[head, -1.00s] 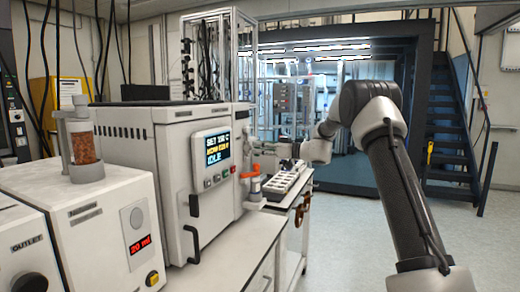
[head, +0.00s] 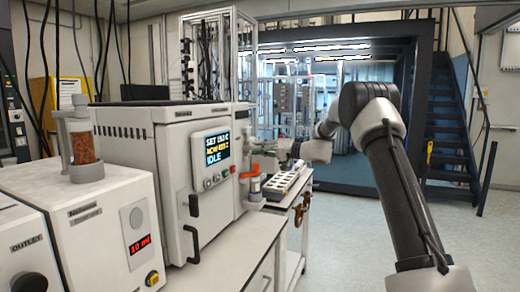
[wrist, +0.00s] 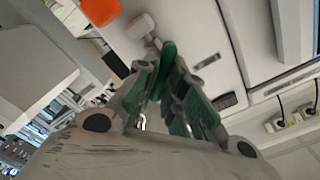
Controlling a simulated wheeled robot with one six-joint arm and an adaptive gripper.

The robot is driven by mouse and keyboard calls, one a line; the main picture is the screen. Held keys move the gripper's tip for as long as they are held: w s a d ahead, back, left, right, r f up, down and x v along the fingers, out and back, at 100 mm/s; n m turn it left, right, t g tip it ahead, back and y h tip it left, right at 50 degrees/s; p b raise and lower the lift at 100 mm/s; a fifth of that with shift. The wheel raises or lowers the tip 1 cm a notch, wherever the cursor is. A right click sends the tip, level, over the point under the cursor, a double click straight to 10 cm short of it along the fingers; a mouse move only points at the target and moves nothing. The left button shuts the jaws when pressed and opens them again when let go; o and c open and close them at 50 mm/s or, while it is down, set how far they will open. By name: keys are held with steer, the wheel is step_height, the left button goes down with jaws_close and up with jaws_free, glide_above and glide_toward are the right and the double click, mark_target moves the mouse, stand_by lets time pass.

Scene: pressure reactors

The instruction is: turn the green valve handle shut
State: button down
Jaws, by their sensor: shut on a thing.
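The green valve handle (wrist: 169,52) shows in the wrist view as a small rounded green piece at my fingertips, near a pale knob on the white cabinet. My gripper (wrist: 164,66) is shut on it; the fingers also carry green parts, so the border between handle and pads is hard to see. In the head view my gripper (head: 262,147) is at the right side of the white reactor (head: 170,150), just above an orange handle (head: 254,185). The green handle itself cannot be told apart from the fingers there.
The orange handle also shows in the wrist view (wrist: 98,10), close beside my fingers. A tray of vials (head: 285,184) stands on the bench below. A white dispenser (head: 100,225) is nearer, at left. The floor (head: 340,250) at right is clear.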

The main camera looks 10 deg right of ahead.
steer(key=shift+d+f+m, duration=0.1)
steer(key=shift+m, duration=1.85)
steer(key=shift+d+f+m, duration=0.1)
steer(key=shift+m, duration=1.85)
steer(key=c, duration=1.5)
jaws_free()
steer(key=v, duration=1.1)
steer(key=shift+s+d, duration=0.2)
steer(key=shift+d, duration=0.15)
